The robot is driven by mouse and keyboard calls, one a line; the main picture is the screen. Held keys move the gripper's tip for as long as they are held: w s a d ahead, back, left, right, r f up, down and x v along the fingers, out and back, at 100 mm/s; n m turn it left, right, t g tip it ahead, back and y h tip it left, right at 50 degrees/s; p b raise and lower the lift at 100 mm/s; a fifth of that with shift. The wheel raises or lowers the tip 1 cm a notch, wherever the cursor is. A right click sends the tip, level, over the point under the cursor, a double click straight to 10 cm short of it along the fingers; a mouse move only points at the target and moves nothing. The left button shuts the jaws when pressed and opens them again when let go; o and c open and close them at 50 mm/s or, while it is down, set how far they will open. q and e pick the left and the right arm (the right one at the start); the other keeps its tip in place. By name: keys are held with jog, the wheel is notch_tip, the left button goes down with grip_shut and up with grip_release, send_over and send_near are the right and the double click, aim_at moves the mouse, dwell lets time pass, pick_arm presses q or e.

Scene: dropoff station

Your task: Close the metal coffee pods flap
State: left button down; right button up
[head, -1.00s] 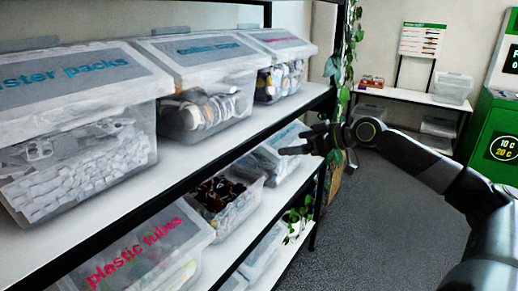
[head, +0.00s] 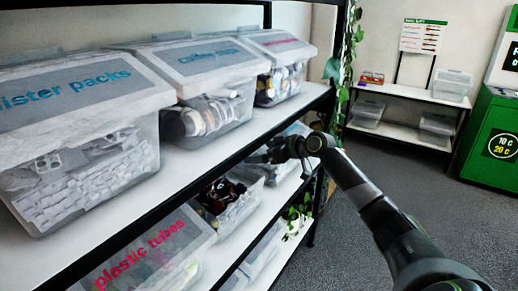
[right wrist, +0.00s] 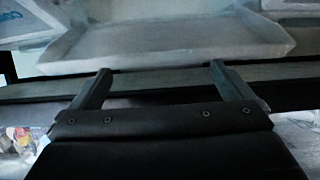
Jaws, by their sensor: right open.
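An open clear bin (head: 238,206) of dark, shiny small pieces stands on the lower shelf, in the middle of its row. I take it for the metal coffee pods bin; no label on it is readable. My right gripper (head: 262,157) is above the back of this bin, under the upper shelf, and partly dark against it. In the right wrist view the right gripper (right wrist: 161,72) has its two fingers apart with nothing between them. A pale, rimmed, translucent panel (right wrist: 165,42), perhaps the raised flap, lies just beyond the fingertips. Contact cannot be told. My left gripper is not in view.
The upper shelf (head: 205,165) overhangs the lower row and carries several lidded bins. A closed plastic tubes bin (head: 150,255) stands nearer on the lower shelf. A plant (head: 298,213) hangs at the shelf's end. The floor to the right is clear.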

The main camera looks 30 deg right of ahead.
jog(key=shift+x, duration=0.95)
jog(key=c, duration=1.1)
jog(key=shift+f, duration=0.1)
